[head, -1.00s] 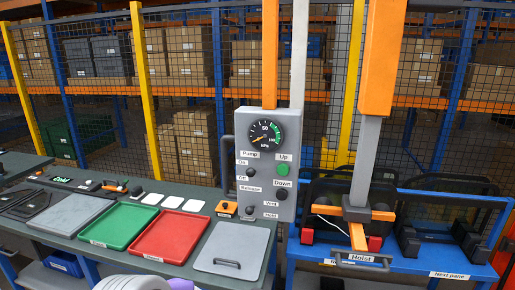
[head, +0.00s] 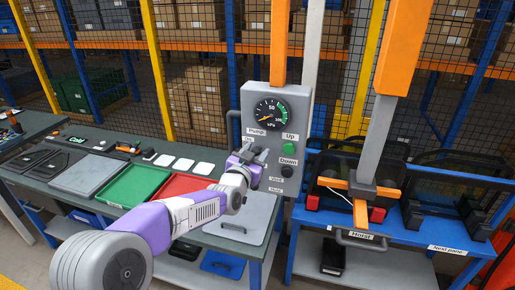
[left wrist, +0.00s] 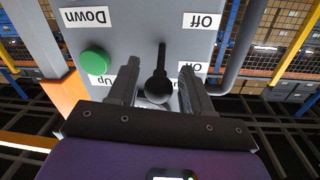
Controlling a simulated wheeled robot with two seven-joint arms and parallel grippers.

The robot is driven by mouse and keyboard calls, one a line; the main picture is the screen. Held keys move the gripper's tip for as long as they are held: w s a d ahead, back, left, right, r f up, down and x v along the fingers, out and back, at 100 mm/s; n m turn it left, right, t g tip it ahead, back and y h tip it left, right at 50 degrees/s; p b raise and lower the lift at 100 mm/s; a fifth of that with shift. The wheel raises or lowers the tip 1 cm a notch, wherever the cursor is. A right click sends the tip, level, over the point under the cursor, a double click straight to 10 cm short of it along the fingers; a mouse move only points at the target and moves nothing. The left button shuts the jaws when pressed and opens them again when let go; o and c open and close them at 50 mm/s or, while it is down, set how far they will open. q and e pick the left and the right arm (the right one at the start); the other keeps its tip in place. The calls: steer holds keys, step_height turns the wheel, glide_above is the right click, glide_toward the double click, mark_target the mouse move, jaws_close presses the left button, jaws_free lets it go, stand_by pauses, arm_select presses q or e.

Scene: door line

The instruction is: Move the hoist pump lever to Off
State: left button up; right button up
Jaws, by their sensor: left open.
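The grey hoist control panel (head: 297,106) hangs upright, with a dial above and Pump, Up and Down labels. In the head view my left gripper (head: 250,157) is in front of its left side and hides the pump lever. In the left wrist view, which is upside down, the pump lever (left wrist: 158,88) is a black ball knob on a thin dark stem.
The green Up button (left wrist: 95,62) is close to one finger. A grey tube handle (head: 232,125) runs along the panel's left edge. The orange and grey hoist column (head: 378,138) stands to the right. Below are a green tray (head: 133,184) and a red tray (head: 182,184).

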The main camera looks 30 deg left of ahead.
arm_select(q)
steer(key=shift+w, duration=0.65)
jaws_close()
